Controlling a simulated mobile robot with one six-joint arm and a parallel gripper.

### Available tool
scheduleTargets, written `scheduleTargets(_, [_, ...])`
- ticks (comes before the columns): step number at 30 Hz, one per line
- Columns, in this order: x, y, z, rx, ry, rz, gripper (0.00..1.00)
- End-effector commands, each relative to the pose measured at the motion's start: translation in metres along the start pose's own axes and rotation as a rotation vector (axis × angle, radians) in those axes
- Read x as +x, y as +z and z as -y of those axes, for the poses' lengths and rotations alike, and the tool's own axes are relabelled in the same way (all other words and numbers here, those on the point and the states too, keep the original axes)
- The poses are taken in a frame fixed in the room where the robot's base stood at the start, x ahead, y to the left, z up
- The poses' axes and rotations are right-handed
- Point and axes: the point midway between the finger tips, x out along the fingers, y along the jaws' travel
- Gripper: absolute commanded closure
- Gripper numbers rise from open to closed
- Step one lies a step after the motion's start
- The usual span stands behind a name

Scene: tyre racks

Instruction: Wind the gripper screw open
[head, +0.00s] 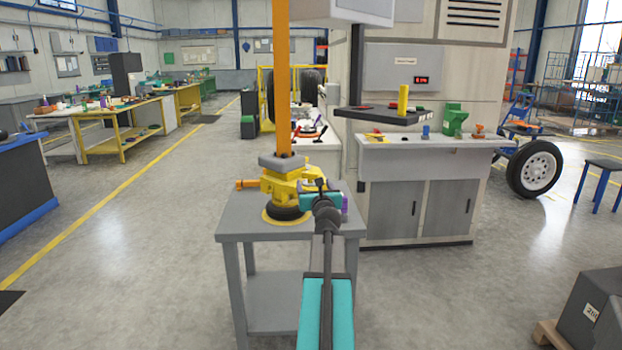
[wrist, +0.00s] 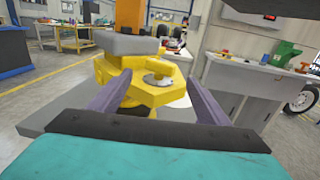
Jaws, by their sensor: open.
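A yellow tool body (head: 290,184) stands on a small grey table (head: 240,227), with a grey block (head: 282,162) on top and an orange post (head: 282,80) rising from it. An orange rod (head: 247,184) sticks out to its left. In the wrist view the yellow body (wrist: 157,92) has a round metal disc (wrist: 158,80) on its near top face; I cannot tell if this is the screw. My gripper (wrist: 155,100) is open, its two purple fingers on either side of the near yellow part. In the head view my gripper (head: 328,200) is at the right side of the body, and its fingers are mostly hidden.
Dark weights (head: 590,310) sit at the lower right. Open floor (head: 130,270) lies to the left of the small table.

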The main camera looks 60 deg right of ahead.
Motion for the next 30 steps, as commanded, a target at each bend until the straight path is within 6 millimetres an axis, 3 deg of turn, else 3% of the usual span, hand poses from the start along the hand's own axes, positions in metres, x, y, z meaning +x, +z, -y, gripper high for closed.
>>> scheduleTargets(30, [0.082,0.0,-0.001,0.0,0.001,0.0,0.3])
